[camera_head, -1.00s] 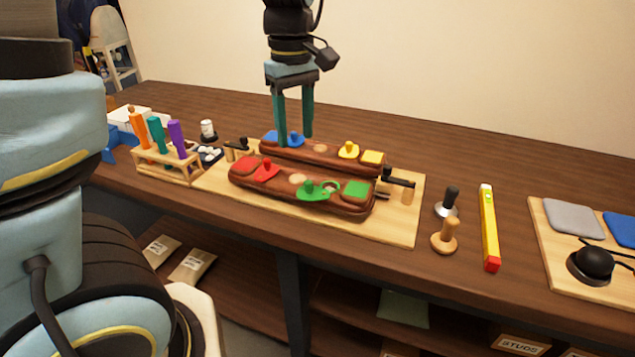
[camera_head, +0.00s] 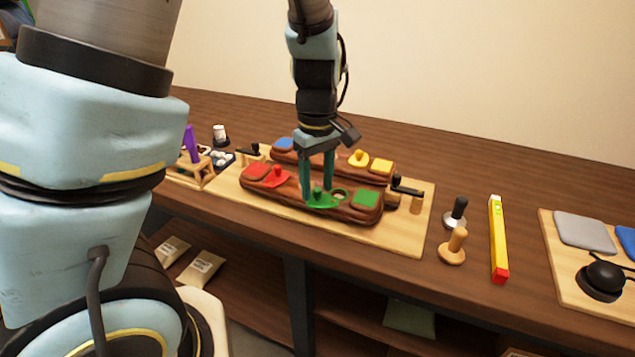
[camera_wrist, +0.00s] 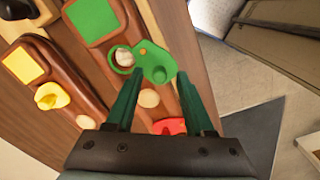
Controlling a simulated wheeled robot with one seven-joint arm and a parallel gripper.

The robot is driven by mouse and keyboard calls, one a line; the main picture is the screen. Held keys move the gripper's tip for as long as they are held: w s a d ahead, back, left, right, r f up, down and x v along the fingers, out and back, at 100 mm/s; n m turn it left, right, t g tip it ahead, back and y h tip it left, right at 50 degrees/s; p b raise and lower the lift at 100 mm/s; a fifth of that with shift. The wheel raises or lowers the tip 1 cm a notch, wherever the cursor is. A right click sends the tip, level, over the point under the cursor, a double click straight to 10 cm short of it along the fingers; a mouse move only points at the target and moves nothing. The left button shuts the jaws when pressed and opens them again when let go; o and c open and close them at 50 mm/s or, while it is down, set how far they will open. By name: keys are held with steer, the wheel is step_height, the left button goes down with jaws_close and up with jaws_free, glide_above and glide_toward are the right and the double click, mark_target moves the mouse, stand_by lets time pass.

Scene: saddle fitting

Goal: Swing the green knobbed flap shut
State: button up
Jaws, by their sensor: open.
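The green knobbed flap (camera_head: 320,202) lies on the front brown bar (camera_head: 255,190), left of a green-rimmed round opening (camera_head: 341,193) that is uncovered. In the wrist view the flap (camera_wrist: 150,52) sits beside the opening (camera_wrist: 122,58), with a pale thing inside it. The green knob (camera_wrist: 157,74) stands up from the flap. My gripper (camera_head: 317,190) is open and pointing down at the flap. In the wrist view the knob appears between its two fingertips (camera_wrist: 161,75); I cannot tell whether they touch it. The green square pad (camera_head: 367,197) lies to the right.
A red knobbed flap (camera_head: 276,177) lies on the same bar, to the left. The rear bar carries a yellow knobbed flap (camera_head: 358,157). Black-handled clamps (camera_head: 405,188) stand at the board's ends. A wooden knob tool (camera_head: 454,247) and yellow level (camera_head: 498,240) lie to the right.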

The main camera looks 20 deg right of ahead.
jaws_close()
stand_by(0.5)
